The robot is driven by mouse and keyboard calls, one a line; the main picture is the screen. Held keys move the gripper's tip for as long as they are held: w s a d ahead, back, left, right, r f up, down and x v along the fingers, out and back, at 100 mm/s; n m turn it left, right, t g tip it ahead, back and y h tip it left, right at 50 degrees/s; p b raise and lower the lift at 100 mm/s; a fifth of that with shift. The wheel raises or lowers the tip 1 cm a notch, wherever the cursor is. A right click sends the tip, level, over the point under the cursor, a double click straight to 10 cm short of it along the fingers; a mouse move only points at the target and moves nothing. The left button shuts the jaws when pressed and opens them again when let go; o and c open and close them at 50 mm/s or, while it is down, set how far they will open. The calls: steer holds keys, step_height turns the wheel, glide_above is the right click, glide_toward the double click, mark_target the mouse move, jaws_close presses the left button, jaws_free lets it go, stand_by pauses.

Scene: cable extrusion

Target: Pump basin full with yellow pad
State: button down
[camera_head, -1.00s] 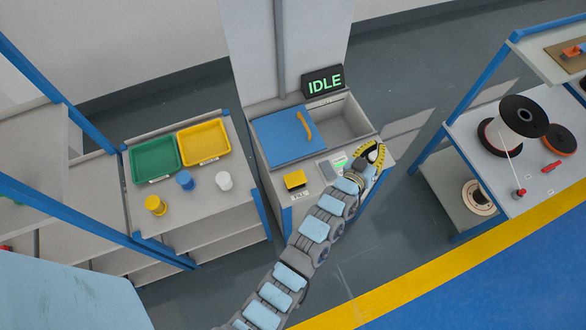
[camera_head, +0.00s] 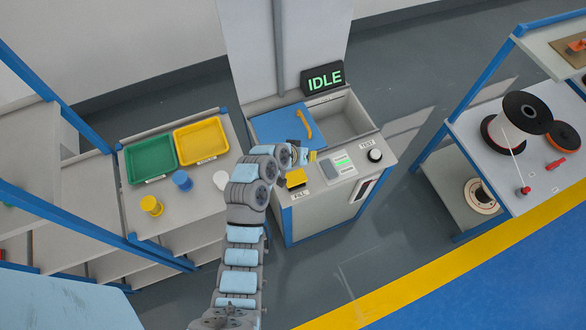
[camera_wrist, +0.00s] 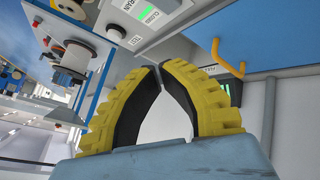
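The yellow pad (camera_head: 296,178) sits at the front left of the machine's top, above a label that seems to read FILL. The grey basin (camera_head: 345,120) is partly covered by a blue lid (camera_head: 275,130) with an orange handle (camera_head: 304,127); no liquid is visible in its open part. My gripper (camera_head: 313,156) is above the machine top, just behind and right of the pad and apart from it as far as I can tell. In the wrist view its yellow fingers (camera_wrist: 159,68) meet at the tips with nothing between them. The pad is not visible there.
A sign reads IDLE (camera_head: 323,79). On the left table are green (camera_head: 151,160) and yellow trays (camera_head: 201,141) and small pots. A shelf with spools (camera_head: 524,112) stands right.

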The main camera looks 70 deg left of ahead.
mark_target(298, 176)
steer(key=s, duration=0.2)
steer(key=s+h, duration=0.1)
steer(key=shift+s+d+f+g, duration=0.25)
steer(key=shift+s+f+g, duration=0.05)
steer(key=shift+f, duration=0.05)
steer(key=shift+f, duration=0.15)
steer(key=shift+f+b, duration=2.7)
steer(key=shift+f, duration=1.5)
steer(key=shift+f, duration=0.1)
steer(key=shift+f, duration=0.35)
steer(key=shift+f+b, duration=0.95)
steer(key=shift+f, duration=0.45)
steer(key=shift+r, duration=0.1)
steer(key=shift+r+p, duration=1.15)
steer(key=shift+r, duration=0.6)
